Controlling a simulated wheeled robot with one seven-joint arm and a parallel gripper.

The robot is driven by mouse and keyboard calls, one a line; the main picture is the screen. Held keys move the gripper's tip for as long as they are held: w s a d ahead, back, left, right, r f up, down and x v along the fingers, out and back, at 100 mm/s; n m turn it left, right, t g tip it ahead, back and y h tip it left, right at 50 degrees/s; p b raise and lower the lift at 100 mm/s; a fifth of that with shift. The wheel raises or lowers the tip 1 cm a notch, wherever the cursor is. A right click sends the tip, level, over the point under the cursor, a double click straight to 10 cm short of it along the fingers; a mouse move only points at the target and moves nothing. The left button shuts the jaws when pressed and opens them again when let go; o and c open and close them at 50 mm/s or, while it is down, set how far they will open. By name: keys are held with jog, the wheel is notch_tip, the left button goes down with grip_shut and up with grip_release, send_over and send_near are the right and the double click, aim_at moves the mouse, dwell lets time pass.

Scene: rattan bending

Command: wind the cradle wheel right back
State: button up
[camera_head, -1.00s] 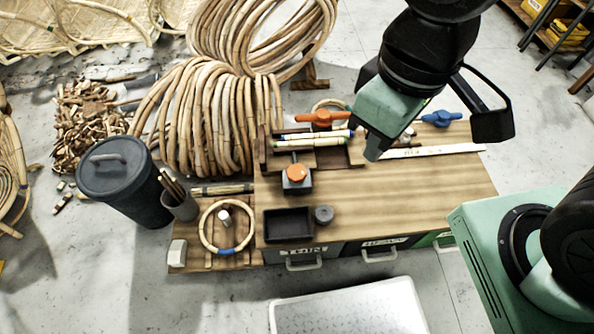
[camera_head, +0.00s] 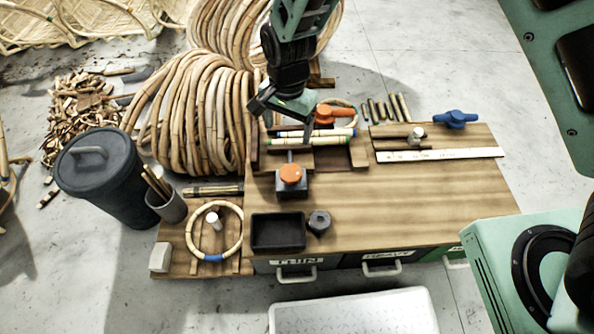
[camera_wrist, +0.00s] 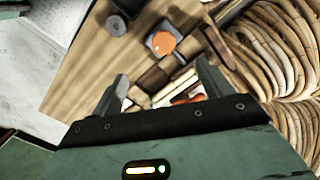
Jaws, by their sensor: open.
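The likely cradle wheel, a round orange knob (camera_head: 291,174), sits on a small grey block at the front of a wooden cradle (camera_head: 333,158). It also shows in the wrist view (camera_wrist: 162,43), just beyond the fingertips. Pale rods with green and blue ends (camera_head: 310,138) lie across the cradle. My gripper (camera_head: 293,128) is open and empty above the cradle's back left, behind the knob. In the wrist view the two fingers (camera_wrist: 163,75) stand wide apart with the rods and cradle between them. Nothing appears to touch the knob.
An orange handle (camera_head: 334,114) stands behind the rods and a blue handle (camera_head: 456,119) at the back right. A black tray (camera_head: 278,231) and a dark grey cylinder (camera_head: 319,222) sit in front. Large rattan coils (camera_head: 190,115) rise at the left.

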jog(key=m, duration=0.1)
send_near(291, 172)
jog(key=f+b, duration=0.1)
jog(key=f, duration=0.7)
jog(key=shift+s+a+f+b, duration=0.15)
jog(key=shift+a+f+b, duration=0.1)
jog(key=shift+b, duration=0.1)
jog(key=c, duration=1)
